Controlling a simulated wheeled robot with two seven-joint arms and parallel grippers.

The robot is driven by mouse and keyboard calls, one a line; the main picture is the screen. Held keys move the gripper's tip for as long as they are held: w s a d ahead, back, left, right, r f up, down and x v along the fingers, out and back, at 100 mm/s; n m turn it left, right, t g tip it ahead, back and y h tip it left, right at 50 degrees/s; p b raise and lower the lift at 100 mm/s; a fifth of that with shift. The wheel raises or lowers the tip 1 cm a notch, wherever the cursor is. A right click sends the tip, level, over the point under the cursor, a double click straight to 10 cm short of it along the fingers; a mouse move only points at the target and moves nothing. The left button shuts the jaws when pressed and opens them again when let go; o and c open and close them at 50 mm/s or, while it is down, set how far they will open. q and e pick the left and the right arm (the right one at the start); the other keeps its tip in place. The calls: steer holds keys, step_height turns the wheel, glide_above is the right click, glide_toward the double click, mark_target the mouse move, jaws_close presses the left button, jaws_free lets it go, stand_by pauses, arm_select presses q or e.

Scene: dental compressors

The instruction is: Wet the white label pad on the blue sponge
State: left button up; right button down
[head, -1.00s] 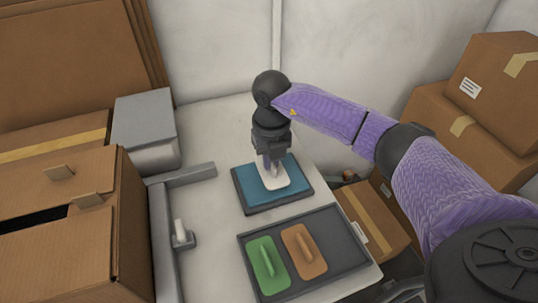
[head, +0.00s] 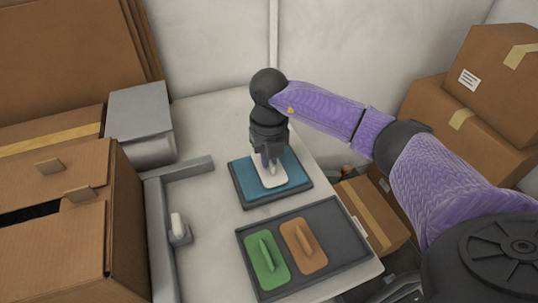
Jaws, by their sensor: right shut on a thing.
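The white label pad (head: 271,181) is in my right gripper (head: 270,168), which points down and is shut on the pad's handle. The pad is over the middle of the blue sponge (head: 296,180); it looks to lie flat on it, though the exact contact is hard to see. The sponge sits in a dark tray (head: 273,202) on the pale table. The gripper hides part of the pad. My left gripper is not in view.
A dark tray (head: 345,240) in front holds a green pad (head: 266,262) and an orange pad (head: 304,246). An open cardboard box (head: 70,240) stands at the left, behind a grey L-shaped rail (head: 160,225). More boxes (head: 470,120) are stacked at the right.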

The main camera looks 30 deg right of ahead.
steer(key=shift+f, duration=0.2)
steer(key=shift+f, duration=0.2)
stand_by(0.5)
stand_by(0.3)
stand_by(0.4)
steer(key=shift+r, duration=0.2)
step_height(320, 180, up, 7)
steer(key=p, duration=0.6)
steer(key=shift+f, duration=0.25)
